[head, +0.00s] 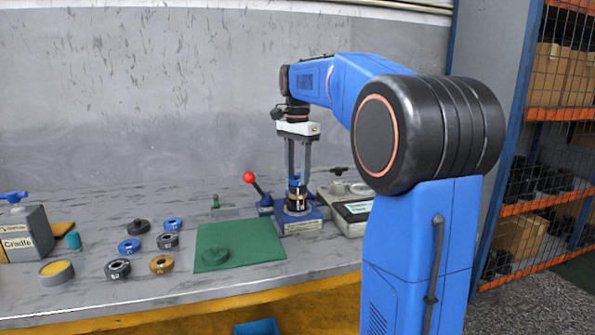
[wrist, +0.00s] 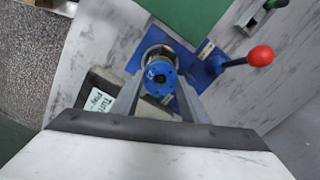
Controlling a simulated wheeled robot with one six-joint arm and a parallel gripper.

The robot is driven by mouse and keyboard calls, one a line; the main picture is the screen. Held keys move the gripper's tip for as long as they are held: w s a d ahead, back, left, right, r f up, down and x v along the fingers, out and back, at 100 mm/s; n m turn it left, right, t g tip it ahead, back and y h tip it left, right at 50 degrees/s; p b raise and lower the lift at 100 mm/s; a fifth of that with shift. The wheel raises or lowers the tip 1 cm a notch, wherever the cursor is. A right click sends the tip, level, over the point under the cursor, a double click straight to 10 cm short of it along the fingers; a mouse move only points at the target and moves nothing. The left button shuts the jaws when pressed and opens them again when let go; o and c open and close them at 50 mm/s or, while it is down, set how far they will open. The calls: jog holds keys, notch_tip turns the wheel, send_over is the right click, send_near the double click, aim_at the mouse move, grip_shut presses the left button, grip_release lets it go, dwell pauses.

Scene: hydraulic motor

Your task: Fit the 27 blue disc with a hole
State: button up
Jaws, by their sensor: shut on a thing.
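My gripper (head: 298,184) points straight down over the blue fixture (head: 300,222) and is shut on a blue disc with a hole (wrist: 160,76). The disc lies between the two fingers in the wrist view, with a pale marking on its left side that is too small to read surely. Under it is the metal cylinder (head: 297,206) on the fixture. The fixture has a lever with a red ball (wrist: 260,56), raised to the left in the head view (head: 249,177).
A green mat (head: 255,240) with a dark green round part lies left of the fixture. A pale box (head: 352,213) stands close right of the fixture.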

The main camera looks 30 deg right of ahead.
jog(key=shift+f, duration=0.1)
dwell(0.3)
jog(key=o, duration=1.3)
jog(key=shift+o, duration=0.6)
jog(key=shift+o, duration=1.4)
jog(key=shift+r, duration=2.4)
